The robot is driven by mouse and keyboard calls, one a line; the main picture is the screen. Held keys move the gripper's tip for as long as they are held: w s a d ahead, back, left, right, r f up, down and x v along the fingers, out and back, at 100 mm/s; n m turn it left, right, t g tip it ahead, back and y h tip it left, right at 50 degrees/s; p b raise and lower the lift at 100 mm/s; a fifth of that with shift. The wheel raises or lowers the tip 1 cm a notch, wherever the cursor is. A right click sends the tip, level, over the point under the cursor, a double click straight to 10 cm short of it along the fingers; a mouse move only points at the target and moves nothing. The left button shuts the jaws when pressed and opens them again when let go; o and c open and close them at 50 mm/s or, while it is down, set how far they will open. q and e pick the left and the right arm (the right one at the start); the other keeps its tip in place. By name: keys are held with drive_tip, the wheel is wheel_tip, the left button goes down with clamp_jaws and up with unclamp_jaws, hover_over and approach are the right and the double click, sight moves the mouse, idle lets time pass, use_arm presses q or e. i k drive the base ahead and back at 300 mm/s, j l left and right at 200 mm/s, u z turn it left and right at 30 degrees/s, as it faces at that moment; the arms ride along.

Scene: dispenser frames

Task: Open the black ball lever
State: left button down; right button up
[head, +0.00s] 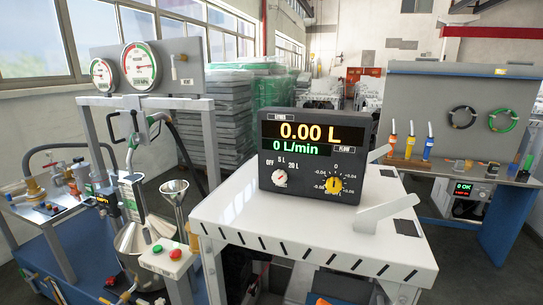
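On the left stands a grey dispenser frame (88,125) with two round gauges on its panel. A black handle-like part (124,122) hangs at the frame's crossbar. Pipes, fittings and small valves crowd the blue bench at far left. No lever there shows clearly enough to be named the black ball lever, and its position cannot be read. Neither of my grippers is in view.
A white table (235,212) in the middle carries a black flow meter (314,153) reading 0.00 L. White angled pieces (386,213) stand at its right. A metal funnel (175,190) and a button box (164,260) stand left of the table.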

sight(133, 113)
drive_tip(key=i+j+z, duration=0.15)
drive_tip(key=j, duration=0.5)
drive_tip(key=i+j+z, duration=0.15)
drive_tip(key=j, duration=0.5)
drive_tip(key=j+z, duration=0.15)
drive_tip(key=j, duration=0.5)
drive_tip(key=i, duration=0.05)
